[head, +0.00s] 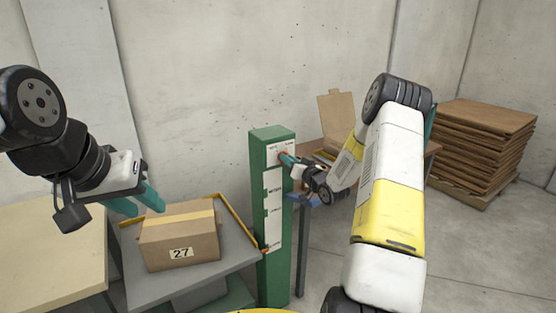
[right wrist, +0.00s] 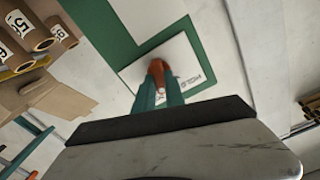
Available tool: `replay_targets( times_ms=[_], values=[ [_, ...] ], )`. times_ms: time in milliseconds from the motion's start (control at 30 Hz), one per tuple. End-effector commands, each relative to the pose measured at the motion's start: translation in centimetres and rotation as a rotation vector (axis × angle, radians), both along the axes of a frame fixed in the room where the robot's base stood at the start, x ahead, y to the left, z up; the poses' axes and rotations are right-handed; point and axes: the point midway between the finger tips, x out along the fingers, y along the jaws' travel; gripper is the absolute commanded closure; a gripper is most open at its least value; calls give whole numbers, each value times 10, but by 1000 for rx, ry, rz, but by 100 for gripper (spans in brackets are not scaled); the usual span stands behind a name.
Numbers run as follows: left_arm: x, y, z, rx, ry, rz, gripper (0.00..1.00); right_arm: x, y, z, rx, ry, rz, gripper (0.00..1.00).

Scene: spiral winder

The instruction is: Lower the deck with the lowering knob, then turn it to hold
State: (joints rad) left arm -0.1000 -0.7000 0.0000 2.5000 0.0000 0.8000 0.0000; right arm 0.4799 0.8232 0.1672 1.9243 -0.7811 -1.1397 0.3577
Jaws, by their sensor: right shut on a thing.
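The lowering knob (right wrist: 157,72) is orange-red and sits on a white label plate (right wrist: 183,60) with "HOLD" printed on it. The plate is on the front of a green post (head: 272,134), near its top. My right gripper (right wrist: 158,88) is shut on the knob; in the head view (head: 287,158) the fingers hide most of it. The deck (head: 190,278) is a grey platform with a yellow rail, left of the post, and carries a cardboard box (head: 180,240) marked 27. My left gripper (head: 140,199) is above and left of the box, apart from it, with teal fingers spread.
A pale table (head: 50,245) stands left of the deck. Behind the post is a table with an open carton (head: 338,118). A stack of brown boards (head: 485,145) stands at the right. The floor at the right is clear.

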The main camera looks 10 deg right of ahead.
Motion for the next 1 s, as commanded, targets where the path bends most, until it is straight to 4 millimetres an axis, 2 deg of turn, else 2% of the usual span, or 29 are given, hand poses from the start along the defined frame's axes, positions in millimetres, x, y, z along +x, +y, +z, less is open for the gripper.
replay_targets(
  times_ms=[600, 1000],
  values=[
    [0, 0, 0, 0, 0, 0, 64, -2, 3, -1, -552, -197, 1, 100],
    [0, 0, 0, 0, 0, 0, 64, -2, 4, -2, -841, -301, 1, 100]
  ],
)
